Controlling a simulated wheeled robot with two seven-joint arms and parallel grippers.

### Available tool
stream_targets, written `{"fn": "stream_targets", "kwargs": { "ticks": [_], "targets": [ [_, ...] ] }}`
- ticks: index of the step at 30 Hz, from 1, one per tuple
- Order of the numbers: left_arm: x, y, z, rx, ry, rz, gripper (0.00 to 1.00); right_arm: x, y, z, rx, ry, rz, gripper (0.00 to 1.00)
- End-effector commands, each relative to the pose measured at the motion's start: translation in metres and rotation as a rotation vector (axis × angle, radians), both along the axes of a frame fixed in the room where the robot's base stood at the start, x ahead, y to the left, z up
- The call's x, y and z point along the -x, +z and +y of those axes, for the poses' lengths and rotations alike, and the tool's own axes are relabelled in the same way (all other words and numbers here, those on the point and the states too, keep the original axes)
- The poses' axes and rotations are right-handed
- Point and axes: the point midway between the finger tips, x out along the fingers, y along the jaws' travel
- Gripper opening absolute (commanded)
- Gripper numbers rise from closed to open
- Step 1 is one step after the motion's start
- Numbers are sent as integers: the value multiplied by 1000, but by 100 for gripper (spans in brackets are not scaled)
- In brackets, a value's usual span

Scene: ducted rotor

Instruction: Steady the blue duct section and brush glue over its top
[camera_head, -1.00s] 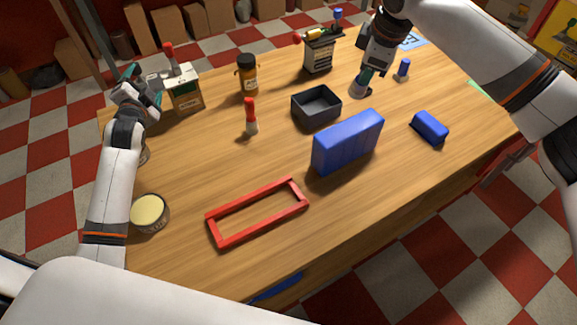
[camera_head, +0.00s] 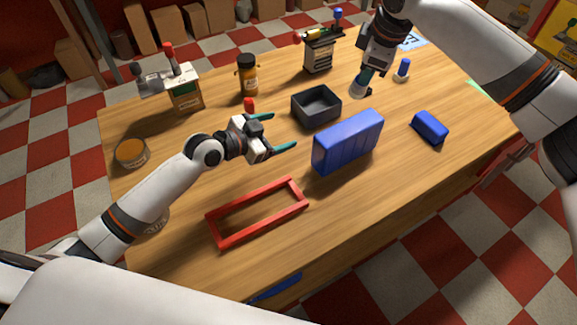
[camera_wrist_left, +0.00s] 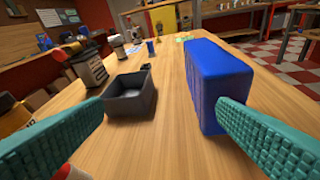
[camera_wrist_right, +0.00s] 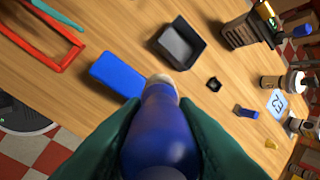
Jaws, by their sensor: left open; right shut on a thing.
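The blue duct section (camera_head: 346,143), a ribbed upright block, stands near the table's middle. My left gripper (camera_head: 284,131) is open just left of it. In the left wrist view the duct section (camera_wrist_left: 215,75) stands beyond the right finger, and nothing shows held between the fingers. My right gripper (camera_head: 365,76) is above the table behind the duct section. It is shut on a blue rounded tool with a pale tip (camera_wrist_right: 160,140). In the right wrist view that tip overlaps the right end of the duct section (camera_wrist_right: 115,72); the head view shows them apart.
A black tray (camera_head: 316,106) is close behind the duct section. A red frame (camera_head: 257,213) lies in front to the left. A smaller blue block (camera_head: 430,127) lies to the right. A red-topped bottle (camera_head: 249,104) is partly hidden behind my left gripper. The front right table is clear.

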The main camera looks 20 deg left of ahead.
Motion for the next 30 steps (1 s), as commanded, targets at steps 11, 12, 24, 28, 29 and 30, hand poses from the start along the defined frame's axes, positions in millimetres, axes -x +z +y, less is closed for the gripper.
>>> {"fn": "stream_targets", "kwargs": {
  "ticks": [11,12,24,28,29,30],
  "targets": [
    [55,-57,-50,123,-37,166,81,0,0,0,0,0,0,4],
    [54,-58,-52,126,-37,168,81,0,0,0,0,0,0,4],
    [7,-83,-94,126,-37,168,81,0,0,0,0,0,0,4],
    [-8,-91,-108,125,-37,167,81,0,0,0,0,0,0,4],
    [-11,-93,-110,125,-36,168,81,0,0,0,0,0,0,4],
    [-15,-95,-113,125,-37,167,81,0,0,0,0,0,0,4]
  ]
}}
